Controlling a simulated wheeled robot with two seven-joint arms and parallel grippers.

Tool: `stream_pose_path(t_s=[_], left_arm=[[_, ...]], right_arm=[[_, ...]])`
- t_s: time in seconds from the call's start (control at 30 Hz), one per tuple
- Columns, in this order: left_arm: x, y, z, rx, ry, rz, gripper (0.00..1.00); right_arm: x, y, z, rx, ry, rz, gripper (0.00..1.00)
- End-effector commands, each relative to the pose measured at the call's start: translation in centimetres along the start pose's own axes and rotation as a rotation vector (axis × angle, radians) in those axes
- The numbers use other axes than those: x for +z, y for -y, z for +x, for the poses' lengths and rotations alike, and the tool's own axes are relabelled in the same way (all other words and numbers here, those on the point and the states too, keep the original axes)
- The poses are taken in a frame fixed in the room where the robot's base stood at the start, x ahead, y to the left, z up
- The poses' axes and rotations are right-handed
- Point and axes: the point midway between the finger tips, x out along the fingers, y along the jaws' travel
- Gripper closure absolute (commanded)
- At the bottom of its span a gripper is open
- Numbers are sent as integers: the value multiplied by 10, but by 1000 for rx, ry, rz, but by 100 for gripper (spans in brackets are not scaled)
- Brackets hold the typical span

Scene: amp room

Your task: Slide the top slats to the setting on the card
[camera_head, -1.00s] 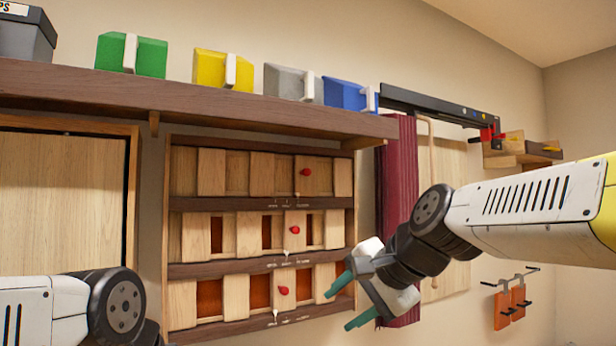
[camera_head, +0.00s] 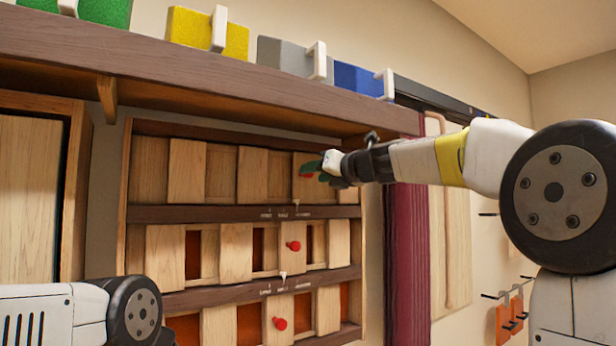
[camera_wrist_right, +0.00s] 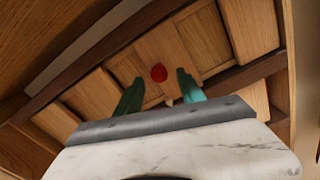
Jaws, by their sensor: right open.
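The wooden slat panel has three rows. The top slats (camera_head: 187,172) are pale wood, some standing forward of others, above a dark rail with small markings (camera_head: 286,214) too small to read. My right gripper (camera_head: 309,168) is open at the right part of the top row. In the right wrist view its green fingers (camera_wrist_right: 158,84) stand either side of a red knob (camera_wrist_right: 159,73) on a slat; I cannot tell whether they touch it. In the head view the gripper mostly covers this knob. My left gripper is out of view. I cannot make out a card.
The middle row has a red knob (camera_head: 294,246), and the bottom row another (camera_head: 280,323). A dark wood shelf (camera_head: 200,75) overhangs the panel and bears yellow (camera_head: 196,32), grey and blue blocks. A maroon ribbed panel (camera_head: 405,235) stands to the right. Orange tags (camera_head: 510,318) hang lower right.

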Motion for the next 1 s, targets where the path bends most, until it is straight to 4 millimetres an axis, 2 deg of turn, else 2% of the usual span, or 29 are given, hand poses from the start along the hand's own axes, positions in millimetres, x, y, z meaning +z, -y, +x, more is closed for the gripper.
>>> stream_pose_path(t_s=[0.1,0.3,0.63,0.87,1.0], left_arm=[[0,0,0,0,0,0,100],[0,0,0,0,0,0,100],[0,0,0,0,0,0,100],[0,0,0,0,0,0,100],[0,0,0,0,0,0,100]], right_arm=[[-1,-1,21,2,-3,-2,54],[-1,0,41,1,-1,-2,54],[0,0,45,0,-1,-4,54],[-1,0,45,0,-1,-4,99],[-1,0,45,0,-1,-4,100]])
